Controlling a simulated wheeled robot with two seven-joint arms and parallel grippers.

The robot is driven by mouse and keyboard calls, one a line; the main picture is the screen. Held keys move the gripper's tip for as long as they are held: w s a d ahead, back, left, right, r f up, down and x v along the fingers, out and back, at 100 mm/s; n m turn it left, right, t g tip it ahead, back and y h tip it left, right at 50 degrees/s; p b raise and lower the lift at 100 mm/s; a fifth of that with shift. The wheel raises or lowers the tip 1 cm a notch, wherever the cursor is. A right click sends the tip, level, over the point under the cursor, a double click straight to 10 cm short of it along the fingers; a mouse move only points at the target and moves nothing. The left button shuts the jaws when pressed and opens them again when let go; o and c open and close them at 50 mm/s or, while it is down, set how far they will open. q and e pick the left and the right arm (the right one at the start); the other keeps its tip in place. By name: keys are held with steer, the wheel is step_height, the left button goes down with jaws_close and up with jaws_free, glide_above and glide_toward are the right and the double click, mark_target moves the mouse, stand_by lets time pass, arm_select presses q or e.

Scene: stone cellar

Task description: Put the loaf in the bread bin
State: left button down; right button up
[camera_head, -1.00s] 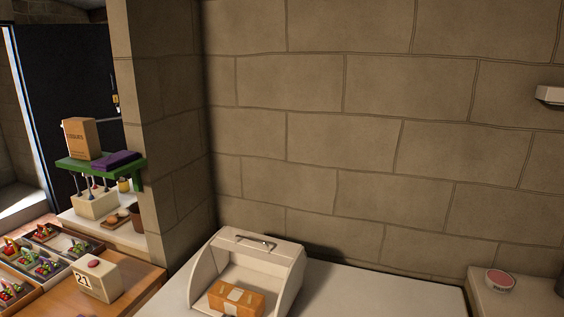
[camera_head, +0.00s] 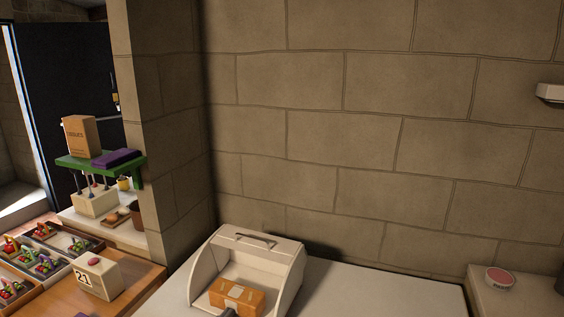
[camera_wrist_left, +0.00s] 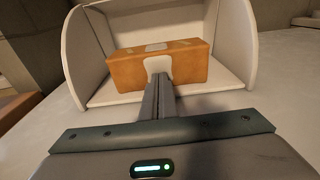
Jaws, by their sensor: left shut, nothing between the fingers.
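The loaf, an orange-brown block (camera_head: 250,299) with pale patches, sits inside the open white bread bin (camera_head: 205,274) at the bottom centre of the head view. The left wrist view shows the loaf (camera_wrist_left: 190,68) lying across the bin between its side walls (camera_wrist_left: 238,45). My left gripper (camera_wrist_left: 160,80) is shut and empty, with its fingertips at the middle of the loaf's front face. I cannot tell whether they touch it. In the head view only the dark tip of my left gripper (camera_head: 229,311) shows, in front of the loaf. My right gripper is not in view.
The bin stands on a pale counter (camera_head: 370,292) against a stone wall, with clear room to its right. A round tin (camera_head: 499,279) stands on a ledge further right. A wooden table (camera_head: 135,287) with a calendar block (camera_head: 96,278) is at the left.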

mark_target(233, 307)
arm_select(q)
steer(key=shift+w+d, duration=0.1)
steer(key=shift+w, duration=0.1)
steer(key=shift+x, duration=0.75)
steer(key=shift+w, duration=0.15)
steer(key=shift+b+x, duration=0.4)
steer(key=shift+x, duration=0.4)
steer(key=shift+w+d+r, duration=0.1)
steer(key=shift+w+d, duration=0.1)
steer(key=shift+w, duration=0.05)
